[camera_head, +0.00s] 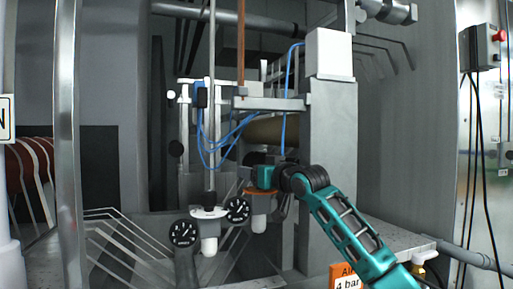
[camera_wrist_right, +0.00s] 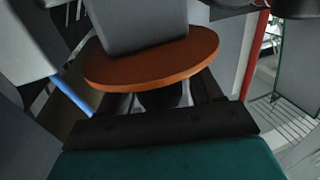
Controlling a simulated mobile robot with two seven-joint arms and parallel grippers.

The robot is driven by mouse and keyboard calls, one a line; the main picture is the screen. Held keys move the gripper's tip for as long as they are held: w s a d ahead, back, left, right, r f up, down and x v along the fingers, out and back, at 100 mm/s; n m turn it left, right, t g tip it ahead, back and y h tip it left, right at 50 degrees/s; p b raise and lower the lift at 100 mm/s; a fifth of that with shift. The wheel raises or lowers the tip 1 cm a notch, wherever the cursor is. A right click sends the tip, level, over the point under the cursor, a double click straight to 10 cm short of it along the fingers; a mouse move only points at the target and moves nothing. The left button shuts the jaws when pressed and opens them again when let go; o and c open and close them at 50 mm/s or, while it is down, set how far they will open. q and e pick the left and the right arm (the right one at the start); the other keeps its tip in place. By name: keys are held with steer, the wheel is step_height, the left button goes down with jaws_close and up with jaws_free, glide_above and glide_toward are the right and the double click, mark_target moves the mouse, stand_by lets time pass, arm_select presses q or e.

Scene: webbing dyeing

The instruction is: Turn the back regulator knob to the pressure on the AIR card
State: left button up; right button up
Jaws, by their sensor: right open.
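The back regulator shows in the head view as an orange disc (camera_head: 262,191) with a pale bowl (camera_head: 260,204) under it. My right gripper (camera_head: 260,179) is at its top and hides the knob there. In the right wrist view the orange disc (camera_wrist_right: 150,63) lies just beyond my open fingers, and a dark knob-like part (camera_wrist_right: 165,98) shows between them. I cannot tell whether they touch it. The orange AIR card (camera_head: 346,280), at the bottom of the head view, reads "Air 4 bar". My left gripper is out of view.
A front regulator with a white disc (camera_head: 209,213) and black knob (camera_head: 210,198) stands to the left. Two dark gauges (camera_head: 183,232) (camera_head: 238,210) flank it. Blue hoses (camera_head: 203,135) hang behind. A grey column (camera_head: 330,170) stands close to the right of my gripper.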

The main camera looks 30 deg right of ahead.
step_height(320, 180, up, 20)
steer(key=p, duration=0.2)
steer(key=shift+f, duration=0.2)
stand_by(0.4)
steer(key=shift+f, duration=0.1)
